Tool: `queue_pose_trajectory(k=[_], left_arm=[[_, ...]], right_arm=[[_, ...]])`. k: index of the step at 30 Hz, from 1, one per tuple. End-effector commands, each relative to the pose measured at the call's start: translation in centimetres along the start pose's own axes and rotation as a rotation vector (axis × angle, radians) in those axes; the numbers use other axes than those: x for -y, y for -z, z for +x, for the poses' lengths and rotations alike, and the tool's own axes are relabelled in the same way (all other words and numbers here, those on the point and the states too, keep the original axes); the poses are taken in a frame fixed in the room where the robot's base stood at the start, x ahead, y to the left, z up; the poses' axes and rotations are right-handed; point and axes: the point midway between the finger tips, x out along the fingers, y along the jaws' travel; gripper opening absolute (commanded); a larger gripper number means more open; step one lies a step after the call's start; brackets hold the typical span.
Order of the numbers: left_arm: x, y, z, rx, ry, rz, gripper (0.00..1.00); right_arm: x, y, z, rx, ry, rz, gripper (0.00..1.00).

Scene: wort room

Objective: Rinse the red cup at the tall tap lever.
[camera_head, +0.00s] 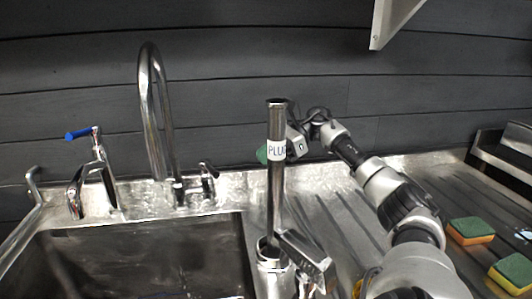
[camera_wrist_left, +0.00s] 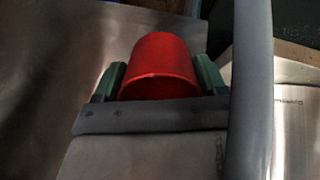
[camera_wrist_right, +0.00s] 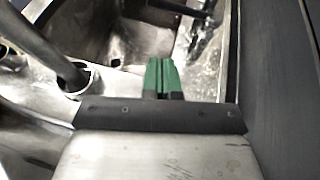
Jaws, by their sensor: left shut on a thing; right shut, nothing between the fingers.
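The red cup (camera_wrist_left: 160,68) is between the green fingers of my left gripper (camera_wrist_left: 160,82), in the left wrist view. Neither the cup nor the left gripper shows in the head view. The tall curved tap (camera_head: 150,105) stands behind the sink. A small metal lever (camera_head: 208,172) is at its base, on the right. My right gripper (camera_head: 264,153) is shut and empty, to the right of the lever and apart from it, partly hidden by an upright pipe. Its closed green fingers (camera_wrist_right: 159,76) also show in the right wrist view.
A blue-handled tap (camera_head: 98,165) is at the left. Yellow-green sponges (camera_head: 470,230) lie at the right. A dark wall runs behind.

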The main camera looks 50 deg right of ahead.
Motion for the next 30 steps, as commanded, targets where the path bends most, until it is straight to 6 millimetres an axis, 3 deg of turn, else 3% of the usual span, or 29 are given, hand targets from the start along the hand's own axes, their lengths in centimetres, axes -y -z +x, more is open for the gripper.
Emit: queue_pose_trajectory(k=[6, 12, 18, 30], left_arm=[[-0.1, 0.3, -0.6, 0.0, 0.0, 0.0, 0.48], [-0.3, 0.7, -1.3, 0.0, 0.0, 0.0, 0.48], [-0.4, 0.8, -1.6, 0.0, 0.0, 0.0, 0.48], [-0.4, 0.8, -1.6, 0.0, 0.0, 0.0, 0.48]], right_arm=[[-0.1, -0.2, 4.9, 0.004, -0.004, -0.001, 0.0], [0.0, -1.4, 8.1, 0.005, -0.002, -0.003, 0.0], [0.0, -2.2, 9.6, 0.004, 0.0, -0.001, 0.0], [0.0, -2.3, 9.9, 0.003, 0.001, 0.0, 0.0]])
